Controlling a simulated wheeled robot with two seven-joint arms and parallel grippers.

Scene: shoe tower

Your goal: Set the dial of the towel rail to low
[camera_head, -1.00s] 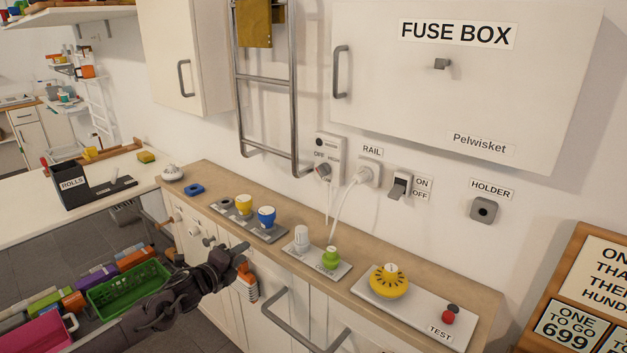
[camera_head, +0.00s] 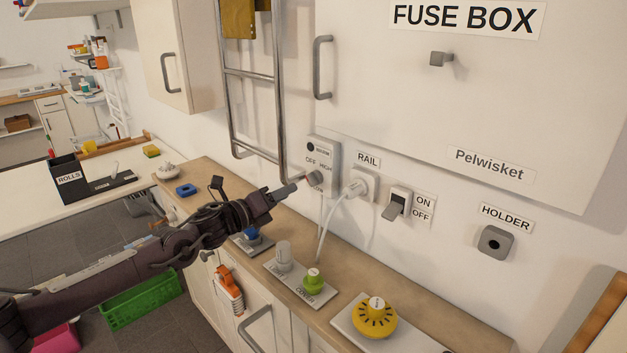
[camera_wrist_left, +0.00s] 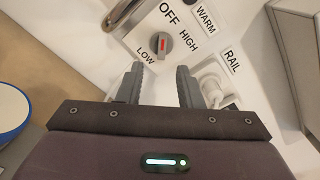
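The towel rail's control box (camera_head: 323,150) is on the wall, marked OFF, HIGH and LOW. Its grey dial (camera_head: 315,177) also shows in the left wrist view (camera_wrist_left: 158,44), with a red stripe running nearly upright in that picture, in line with OFF above it; which end is the pointer is hard to tell. My left gripper (camera_head: 292,187) is just in front of the dial, to its left in the head view. In the left wrist view its two fingers (camera_wrist_left: 160,84) are apart and empty, with the dial beyond the gap. My right gripper is not in view.
The metal towel rail (camera_head: 281,95) hangs above, with a mustard towel (camera_head: 239,20). A white plug and cord (camera_head: 355,187) sit close right of the dial, then a switch (camera_head: 396,204). Below, the wooden worktop holds a panel with grey and green knobs (camera_head: 313,280).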

